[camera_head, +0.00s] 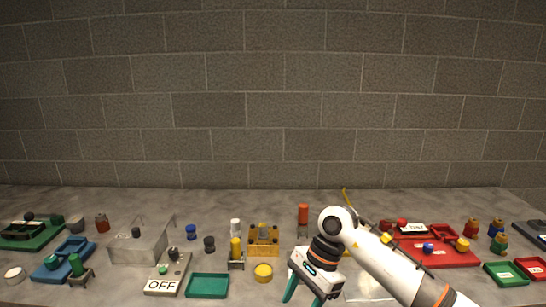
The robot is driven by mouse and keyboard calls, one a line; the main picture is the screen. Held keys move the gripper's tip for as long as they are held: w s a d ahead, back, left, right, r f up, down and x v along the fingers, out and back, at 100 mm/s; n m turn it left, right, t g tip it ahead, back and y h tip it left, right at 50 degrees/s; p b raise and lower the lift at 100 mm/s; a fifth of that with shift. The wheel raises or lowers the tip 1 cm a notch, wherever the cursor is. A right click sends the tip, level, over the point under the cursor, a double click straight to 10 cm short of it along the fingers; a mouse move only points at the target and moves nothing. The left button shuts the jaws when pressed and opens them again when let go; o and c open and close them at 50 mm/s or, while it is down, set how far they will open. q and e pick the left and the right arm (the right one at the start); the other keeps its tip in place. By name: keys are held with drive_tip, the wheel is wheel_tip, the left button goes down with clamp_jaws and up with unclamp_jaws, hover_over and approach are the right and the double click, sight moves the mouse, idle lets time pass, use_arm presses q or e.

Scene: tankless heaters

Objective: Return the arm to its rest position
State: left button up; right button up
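My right arm (385,262) comes in from the lower right, white with a dark wrist, and reaches over the table. Its gripper (302,300) points down near the table's front edge, right of the yellow cup. The two green fingers stand apart and nothing shows between them; the tips are close to the bottom of the picture. My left arm and gripper are not in view.
The grey table (340,200) carries a red tray (440,258), a yellow block (263,236), an OFF-labelled plate (165,287), a green tray (207,286), a clear box (138,245) and a blue tray (75,246). A brick wall stands behind. The back strip is mostly clear.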

drive_tip(key=a+f+m+t+y, duration=0.1)
drive_tip(key=a+f+m+y, duration=0.7)
drive_tip(key=m+y, duration=0.4)
drive_tip(key=s+d+f+m+t+h, duration=0.1)
drive_tip(key=d+f+m+t+h, duration=0.45)
drive_tip(key=f+m, duration=0.9)
drive_tip(key=s+d+f+m+t+h, duration=0.1)
drive_tip(key=d+f+m+t+h, duration=0.2)
drive_tip(key=d+f+m+t, duration=0.8)
drive_tip(key=s+d+f+m+g+h, duration=0.3)
drive_tip(key=s+f+m+g, duration=0.1)
drive_tip(key=s+f+m, duration=0.4)
drive_tip(key=s+d+f+m+g+h, duration=0.3)
drive_tip(key=s+f+m, duration=0.3)
drive_tip(key=s+f, duration=0.35)
drive_tip(key=s+d+f+m+g+h, duration=0.1)
drive_tip(key=s+f+m+g, duration=0.2)
drive_tip(key=s, duration=0.9)
drive_tip(key=s+d+f+m+g+h, duration=0.1)
drive_tip(key=s+d+f+m+g, duration=0.1)
drive_tip(key=s, duration=1)
wheel_tip(320, 180, down, 3)
drive_tip(key=shift+s+d+f+m+g, duration=0.1)
drive_tip(key=shift+s+d+m+g, duration=0.15)
drive_tip(key=shift+m+g, duration=0.6)
